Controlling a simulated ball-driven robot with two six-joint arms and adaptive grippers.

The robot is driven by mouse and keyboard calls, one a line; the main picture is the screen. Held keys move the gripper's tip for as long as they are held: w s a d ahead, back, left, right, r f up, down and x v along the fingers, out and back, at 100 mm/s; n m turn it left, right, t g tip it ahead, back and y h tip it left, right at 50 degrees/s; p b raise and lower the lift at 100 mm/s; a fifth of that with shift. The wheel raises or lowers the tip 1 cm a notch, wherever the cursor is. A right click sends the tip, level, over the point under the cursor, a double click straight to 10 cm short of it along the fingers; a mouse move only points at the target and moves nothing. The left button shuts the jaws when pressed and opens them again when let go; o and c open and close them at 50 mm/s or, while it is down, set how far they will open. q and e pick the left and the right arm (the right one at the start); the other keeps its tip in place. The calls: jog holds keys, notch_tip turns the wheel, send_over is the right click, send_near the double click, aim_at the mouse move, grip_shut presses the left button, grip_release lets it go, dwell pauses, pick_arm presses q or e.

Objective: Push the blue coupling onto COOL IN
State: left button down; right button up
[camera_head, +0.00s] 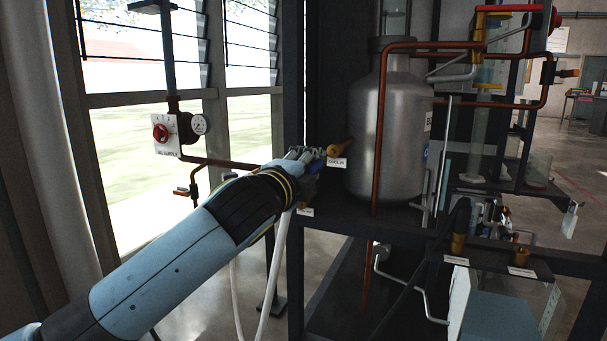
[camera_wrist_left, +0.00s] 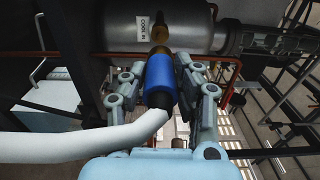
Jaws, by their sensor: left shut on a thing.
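My left gripper (camera_head: 311,156) is shut on the blue coupling (camera_wrist_left: 160,76), with one finger on each side of it in the left wrist view. In the head view only a small blue patch of the coupling (camera_head: 316,168) shows beneath the fingers. A white hose (camera_wrist_left: 90,141) runs from the coupling's near end. The brass COOL IN port (camera_head: 341,147) sticks out from the steel vessel, above its white label (camera_head: 337,162). In the left wrist view the coupling points at the port (camera_wrist_left: 160,37). I cannot tell whether they touch. My right gripper is not in view.
The steel vessel (camera_head: 392,140) stands on a dark frame shelf, with copper pipes (camera_head: 381,110) around it. A red valve and gauge (camera_head: 180,129) are at the left by the windows. Brass fittings (camera_head: 458,243) with labels sit on the lower right shelf.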

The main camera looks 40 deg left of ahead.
aim_at(320, 160)
pick_arm(q)
jog(key=x, duration=0.3)
jog(key=shift+w, duration=0.2)
jog(key=shift+w+a, duration=0.2)
jog(key=shift+w, duration=0.4)
jog(key=shift+w+p, duration=0.25)
jog(key=shift+p, duration=0.1)
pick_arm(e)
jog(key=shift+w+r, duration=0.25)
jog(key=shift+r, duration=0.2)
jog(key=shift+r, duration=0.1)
pick_arm(q)
jog(key=shift+s+p, duration=0.15)
jog(key=shift+p, duration=0.25)
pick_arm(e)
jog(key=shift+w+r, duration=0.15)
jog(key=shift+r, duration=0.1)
pick_arm(q)
jog(key=shift+x, duration=1.5)
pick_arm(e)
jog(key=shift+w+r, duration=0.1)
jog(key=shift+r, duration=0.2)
